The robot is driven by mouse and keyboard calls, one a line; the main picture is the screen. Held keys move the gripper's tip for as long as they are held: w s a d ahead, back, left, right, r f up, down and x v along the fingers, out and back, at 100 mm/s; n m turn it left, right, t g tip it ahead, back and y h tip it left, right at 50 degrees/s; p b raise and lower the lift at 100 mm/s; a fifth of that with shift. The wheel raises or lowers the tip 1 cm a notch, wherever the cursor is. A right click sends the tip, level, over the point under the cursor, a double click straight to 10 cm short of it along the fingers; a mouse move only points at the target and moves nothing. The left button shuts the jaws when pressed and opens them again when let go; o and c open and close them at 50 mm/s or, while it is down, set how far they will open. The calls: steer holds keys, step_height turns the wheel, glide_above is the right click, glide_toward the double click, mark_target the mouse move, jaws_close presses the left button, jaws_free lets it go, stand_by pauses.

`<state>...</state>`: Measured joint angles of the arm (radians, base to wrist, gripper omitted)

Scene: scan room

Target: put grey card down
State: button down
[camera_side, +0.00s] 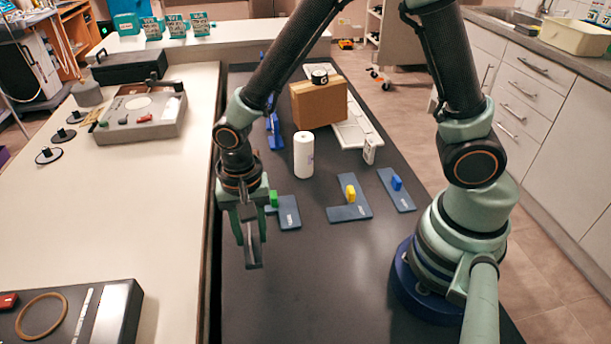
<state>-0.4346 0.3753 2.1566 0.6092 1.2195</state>
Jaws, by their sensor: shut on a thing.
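My gripper (250,236) points down at the left side of the dark bench, in front of the blue plate with a green piece. Its fingers are shut on a thin grey piece (253,254), which I take to be the grey card. The card is seen nearly edge-on and is mostly hidden by the fingers. It hangs below them, over the dark bench top (310,290); whether its lower end touches the bench I cannot tell.
Blue plates with a green piece (273,198), a yellow piece (351,193) and a blue piece (397,183) lie nearby. A white cylinder (303,155) and a cardboard box (319,104) stand behind. The bench's front middle is clear.

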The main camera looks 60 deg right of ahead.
steer(key=shift+f, duration=1.8)
steer(key=c, duration=0.5)
jaws_free()
steer(key=shift+f, duration=0.15)
step_height(320, 180, up, 12)
steer(key=shift+d+r, duration=0.1)
steer(key=shift+r, duration=0.1)
steer(key=s+d+r+n+t, duration=0.3)
steer(key=d+r+n+t, duration=0.2)
steer(key=d+r+n, duration=0.4)
steer(key=shift+d+r+t, duration=0.3)
steer(key=shift+d+r, duration=1.1)
steer(key=shift+d, duration=1.35)
